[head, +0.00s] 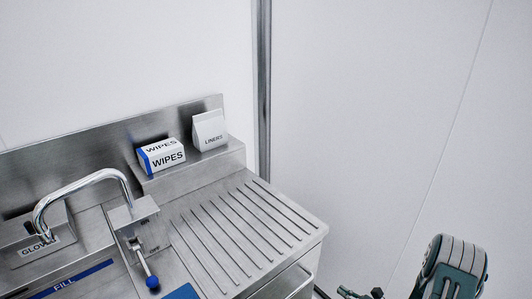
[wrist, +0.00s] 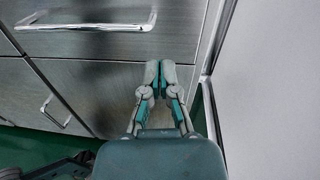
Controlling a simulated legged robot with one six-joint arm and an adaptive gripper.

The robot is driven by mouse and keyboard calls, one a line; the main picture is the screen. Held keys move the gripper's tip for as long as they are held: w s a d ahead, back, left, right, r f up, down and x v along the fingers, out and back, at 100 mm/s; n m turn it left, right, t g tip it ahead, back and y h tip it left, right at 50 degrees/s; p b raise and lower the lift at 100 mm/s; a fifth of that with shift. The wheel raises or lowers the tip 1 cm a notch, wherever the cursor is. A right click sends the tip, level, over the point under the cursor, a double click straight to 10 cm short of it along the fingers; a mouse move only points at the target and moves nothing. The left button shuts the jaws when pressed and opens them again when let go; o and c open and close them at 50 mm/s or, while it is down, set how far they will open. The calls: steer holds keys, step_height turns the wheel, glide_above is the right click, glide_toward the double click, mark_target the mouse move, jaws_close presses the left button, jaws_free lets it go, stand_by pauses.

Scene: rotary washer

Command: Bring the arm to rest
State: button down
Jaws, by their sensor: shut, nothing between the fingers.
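My gripper (wrist: 160,75) is in the middle of the wrist view. Its fingers are together at the tips, with nothing between them. Beyond them in that view are the metal drawer fronts (wrist: 88,80) of the counter; I cannot tell the exact gap. In the head view, part of my arm (head: 455,265) shows at the lower right, to the right of the counter. The gripper fingers cannot be made out in the head view.
The metal counter (head: 300,228) has a ribbed draining area, a faucet (head: 85,182) and a blue-knobbed lever (head: 145,268). A wipes box (head: 165,157) and a liners bag (head: 210,132) stand on its back ledge. Drawer handles (wrist: 85,20) stick out. White wall (head: 370,110) lies right.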

steer(key=s+a+r+n+g, duration=0.3)
steer(key=a+r+n+g, duration=0.35)
steer(key=r, duration=0.45)
steer(key=s+a+r+n+g, duration=0.3)
steer(key=a+r+n+g, duration=0.4)
steer(key=r, duration=0.4)
steer(key=s+d+r+n+t+h, duration=0.1)
steer(key=s+r+n+t+h, duration=0.5)
steer(key=s+r+n+h, duration=0.6)
steer(key=shift+s+r+n, duration=0.75)
steer(key=shift+s+r, duration=0.8)
steer(key=shift+s, duration=0.65)
steer(key=shift+d, duration=0.1)
